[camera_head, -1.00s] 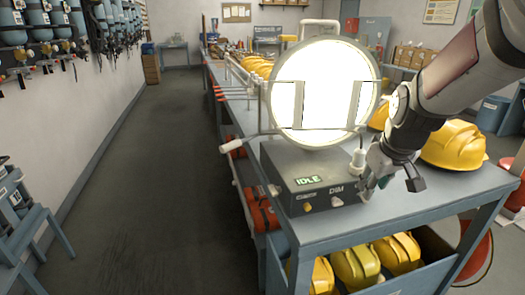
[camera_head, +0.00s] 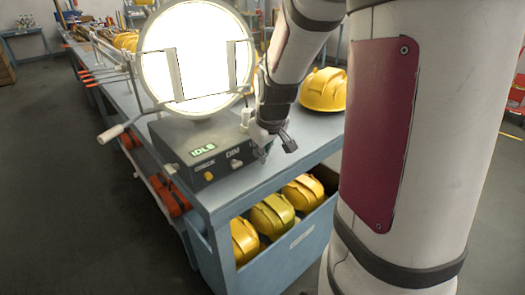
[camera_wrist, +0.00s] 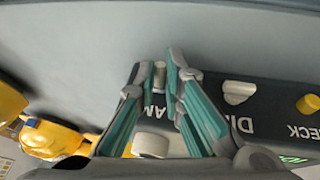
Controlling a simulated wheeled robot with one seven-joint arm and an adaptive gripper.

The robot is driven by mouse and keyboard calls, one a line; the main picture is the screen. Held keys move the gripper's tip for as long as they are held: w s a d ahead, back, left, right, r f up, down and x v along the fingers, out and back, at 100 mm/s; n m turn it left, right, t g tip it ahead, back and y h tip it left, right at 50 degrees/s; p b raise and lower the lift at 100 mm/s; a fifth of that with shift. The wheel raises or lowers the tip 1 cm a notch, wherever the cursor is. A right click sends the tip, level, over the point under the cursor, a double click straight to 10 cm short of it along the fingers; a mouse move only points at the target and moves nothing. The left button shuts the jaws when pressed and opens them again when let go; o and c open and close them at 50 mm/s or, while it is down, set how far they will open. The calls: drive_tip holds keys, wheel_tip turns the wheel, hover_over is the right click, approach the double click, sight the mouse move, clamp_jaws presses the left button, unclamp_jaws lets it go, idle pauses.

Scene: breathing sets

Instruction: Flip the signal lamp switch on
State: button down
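The signal lamp (camera_head: 195,62) stands on the bench with its round face glowing white. Its dark control box (camera_head: 190,135) has a green IDLE display (camera_head: 203,149), a yellow CHECK knob (camera_wrist: 308,103) and a pale DIM knob (camera_wrist: 238,92). A small metal toggle (camera_wrist: 158,75) shows in the wrist view beside a partly hidden label reading "AM". My gripper (camera_wrist: 155,72) is open, its fingertips on either side of this toggle. I cannot tell whether they touch it. In the head view my gripper (camera_head: 275,148) is at the box's right front corner and hides the toggle.
A yellow helmet (camera_head: 324,90) sits on the blue-grey bench (camera_head: 225,185) behind my gripper. Several helmets fill a bin (camera_head: 300,245) below. A handle (camera_head: 112,133) sticks out left of the lamp. A white cylindrical part (camera_wrist: 150,145) is close to my fingers. The left floor is clear.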

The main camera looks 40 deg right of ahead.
drive_tip(key=shift+f+b, duration=0.1)
drive_tip(key=shift+b, duration=0.2)
drive_tip(key=shift+f+t+b, duration=0.15)
drive_tip(key=shift+t+b, duration=0.25)
drive_tip(key=shift+b, duration=0.6)
drive_tip(key=shift+t+b, duration=0.4)
drive_tip(key=c, duration=1.7)
unclamp_jaws()
drive_tip(key=shift+s, duration=0.1)
drive_tip(key=v, duration=1.2)
